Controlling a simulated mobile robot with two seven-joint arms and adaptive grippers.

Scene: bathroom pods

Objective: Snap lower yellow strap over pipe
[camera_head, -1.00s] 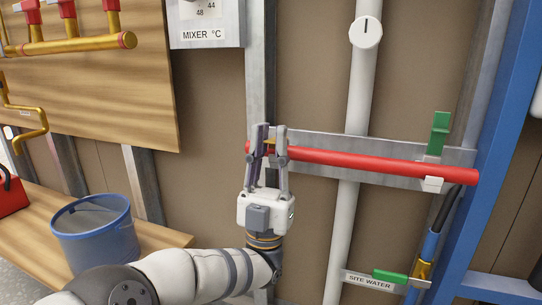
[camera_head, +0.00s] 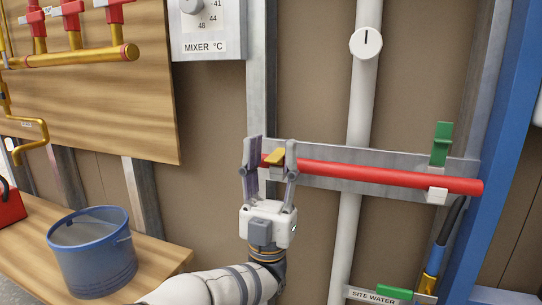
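The red pipe (camera_head: 380,175) runs nearly level across a grey metal rail. The fingers hide part of the clip and the pipe's left tip. A green strap (camera_head: 440,145) stands upright above a white clip base (camera_head: 437,196) near the pipe's right end. My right gripper is not in view.
A white vertical pipe (camera_head: 362,100) passes behind the red pipe. A blue post (camera_head: 510,150) stands at the right. A green-handled valve (camera_head: 394,292) is below. A blue bucket (camera_head: 97,268) sits on the wooden bench at the lower left. A mixer box (camera_head: 207,30) hangs above.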

